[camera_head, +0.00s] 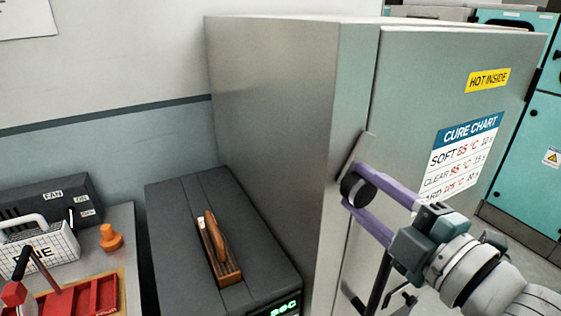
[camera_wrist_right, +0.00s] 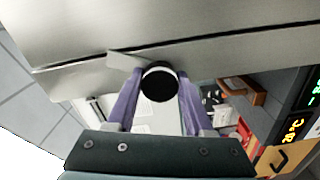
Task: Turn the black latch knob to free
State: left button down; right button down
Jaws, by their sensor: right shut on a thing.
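The black latch knob (camera_head: 356,190) is on the edge of a grey metal cabinet door (camera_head: 440,90), by a thin metal latch plate (camera_head: 357,150). My right gripper (camera_head: 359,188) has its two purple fingers on either side of the knob, shut on it. In the right wrist view the round black knob (camera_wrist_right: 159,83) sits between the fingertips of my right gripper (camera_wrist_right: 158,85), with the latch plate (camera_wrist_right: 124,62) reaching out to the left of it. My left gripper is in neither view.
A dark box (camera_head: 170,205) with a wooden-handled brush (camera_head: 219,250) on top stands left of the cabinet. A bench further left holds a red tray (camera_head: 85,298), an orange knob-shaped piece (camera_head: 110,237) and a FAN box (camera_head: 50,200). A teal cabinet (camera_head: 535,130) stands at the far right.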

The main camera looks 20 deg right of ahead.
jog(key=n, duration=0.4)
jog(key=shift+b, duration=0.4)
jog(key=shift+n, duration=0.8)
jog(key=shift+c, duration=1.5)
grip_release()
jog(key=shift+s, duration=0.1)
